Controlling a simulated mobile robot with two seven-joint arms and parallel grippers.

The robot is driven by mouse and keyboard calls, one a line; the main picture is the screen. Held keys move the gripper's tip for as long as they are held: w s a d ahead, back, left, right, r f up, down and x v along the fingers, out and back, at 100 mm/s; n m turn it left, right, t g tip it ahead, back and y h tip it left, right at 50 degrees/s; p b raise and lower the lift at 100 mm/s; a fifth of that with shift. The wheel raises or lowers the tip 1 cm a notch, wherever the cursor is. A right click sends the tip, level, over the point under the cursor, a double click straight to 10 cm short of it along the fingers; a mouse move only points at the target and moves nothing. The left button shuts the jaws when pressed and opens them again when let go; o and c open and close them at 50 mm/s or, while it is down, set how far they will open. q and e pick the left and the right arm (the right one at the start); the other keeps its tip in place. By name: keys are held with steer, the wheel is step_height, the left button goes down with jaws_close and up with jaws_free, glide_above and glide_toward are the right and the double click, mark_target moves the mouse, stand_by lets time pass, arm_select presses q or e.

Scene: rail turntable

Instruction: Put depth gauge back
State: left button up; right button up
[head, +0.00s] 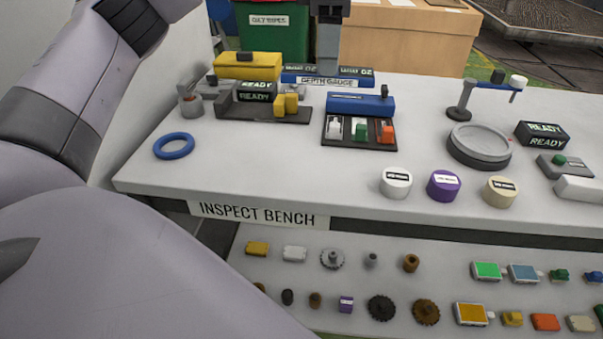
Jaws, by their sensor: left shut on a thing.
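My left arm crosses the left side of the head view and leaves at the top. My left gripper (328,62) comes down from the top edge as a dark grey upright shape. It is shut on the blue depth gauge (292,77), whose dark display faces show on both sides of the fingers. The gauge is at the back of the inspect bench (260,158), right behind the "DEPTH GAUGE" label (327,81). I cannot tell whether it rests there or hangs just above. The fingertips are partly hidden. My right gripper is not in view.
In front stands a black tray (345,143) with coloured blocks and a blue bar (360,103). Several round pucks (443,185) line the front edge. A round grey plate (480,141) stands right.

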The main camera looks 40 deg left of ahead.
mark_target(323, 80)
arm_select(q)
steer(key=shift+s+a, duration=0.2)
steer(key=shift+a, duration=0.1)
step_height(323, 80, down, 5)
steer(key=shift+b, duration=1.2)
step_height(323, 80, down, 10)
steer(key=shift+f+b, duration=0.1)
steer(key=shift+b, duration=0.2)
step_height(323, 80, down, 4)
steer(key=shift+f, duration=0.35)
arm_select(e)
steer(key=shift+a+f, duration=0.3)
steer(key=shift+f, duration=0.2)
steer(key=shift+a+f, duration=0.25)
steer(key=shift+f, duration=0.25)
arm_select(q)
steer(key=shift+f, duration=0.1)
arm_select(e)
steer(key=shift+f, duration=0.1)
arm_select(q)
steer(key=o, duration=0.9)
steer(key=shift+o, duration=0.2)
